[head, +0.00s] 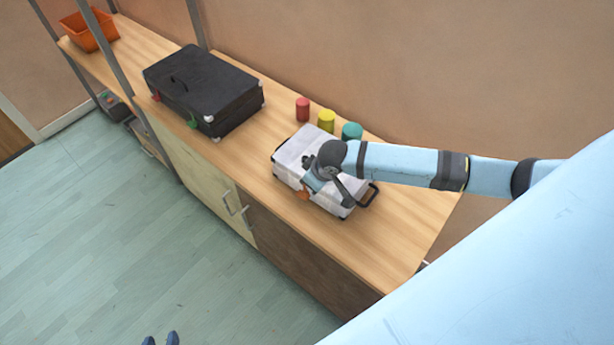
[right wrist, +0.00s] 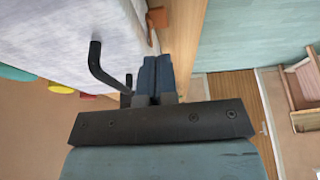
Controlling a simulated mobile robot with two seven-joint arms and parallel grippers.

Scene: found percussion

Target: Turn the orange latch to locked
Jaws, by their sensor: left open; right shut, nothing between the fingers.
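A pale grey-white case (head: 297,150) lies on the wooden counter. Its orange latch (head: 304,195) shows on the front side, partly hidden by my right wrist. In the right wrist view the latch (right wrist: 158,17) shows as a small orange piece at the case's edge, just beyond my right fingertips. My right gripper (right wrist: 157,62) is shut and empty beside the case's front; I cannot tell whether it touches the latch. My left gripper (head: 160,340) is open and empty at the bottom edge of the head view, over the floor, far from the case.
The case's black handle (right wrist: 97,65) is close beside my right fingers. Red (head: 303,109), yellow (head: 326,120) and teal (head: 351,131) cylinders stand behind the case. A black case (head: 205,85) and an orange bin (head: 90,32) stand further left. The counter's right end is clear.

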